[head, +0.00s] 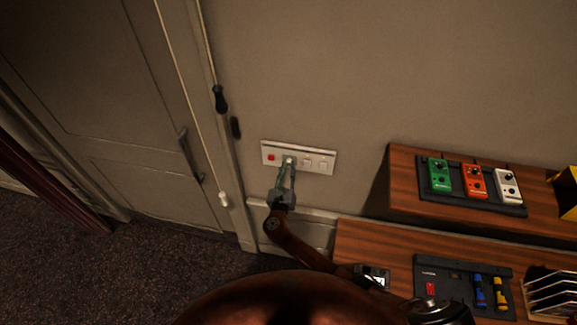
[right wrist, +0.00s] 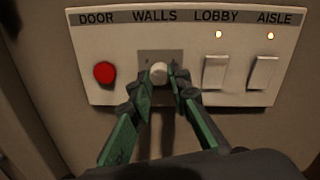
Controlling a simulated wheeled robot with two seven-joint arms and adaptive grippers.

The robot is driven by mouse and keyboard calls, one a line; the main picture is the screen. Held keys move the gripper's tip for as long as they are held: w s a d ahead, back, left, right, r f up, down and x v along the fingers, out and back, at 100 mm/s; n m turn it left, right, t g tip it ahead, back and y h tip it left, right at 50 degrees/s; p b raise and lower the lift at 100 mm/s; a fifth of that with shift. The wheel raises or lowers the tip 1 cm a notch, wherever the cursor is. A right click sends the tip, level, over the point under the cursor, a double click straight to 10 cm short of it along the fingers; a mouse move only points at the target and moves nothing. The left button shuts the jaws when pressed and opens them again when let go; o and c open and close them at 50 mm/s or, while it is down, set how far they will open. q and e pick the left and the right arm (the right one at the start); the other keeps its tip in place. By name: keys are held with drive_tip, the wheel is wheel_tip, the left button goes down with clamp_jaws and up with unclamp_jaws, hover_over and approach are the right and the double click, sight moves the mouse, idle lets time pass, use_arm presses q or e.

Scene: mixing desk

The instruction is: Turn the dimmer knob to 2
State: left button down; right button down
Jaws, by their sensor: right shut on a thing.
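The white wall panel (head: 329,169) is on the wall in the middle of the head view. In the right wrist view the panel (right wrist: 125,97) carries the labels DOOR, WALLS, LOBBY and AISLE. The pale round dimmer knob (right wrist: 158,73) sits under WALLS on a grey plate. My right gripper (head: 288,164) reaches up to the panel. In the right wrist view its two green-and-dark fingers (right wrist: 160,82) are shut on the knob, one on each side. The knob's pointer and any scale numbers cannot be read. My left gripper is not in view.
A red button (right wrist: 104,73) is left of the knob. Two white rocker switches (right wrist: 215,72) are to its right, with lit lamps above. A wooden shelf (head: 400,165) with pedals is at the right.

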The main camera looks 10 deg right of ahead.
drive_tip(key=shift+s+f+n, duration=0.1)
drive_tip(key=shift+f+n, duration=0.15)
drive_tip(key=shift+n, duration=0.55)
drive_tip(key=c, duration=2.2)
unclamp_jaws()
drive_tip(key=shift+c, duration=0.2)
drive_tip(key=o, duration=0.4)
drive_tip(key=shift+r, duration=0.15)
drive_tip(key=shift+o, duration=0.2)
drive_tip(key=v, duration=1.2)
drive_tip(key=shift+r, duration=0.15)
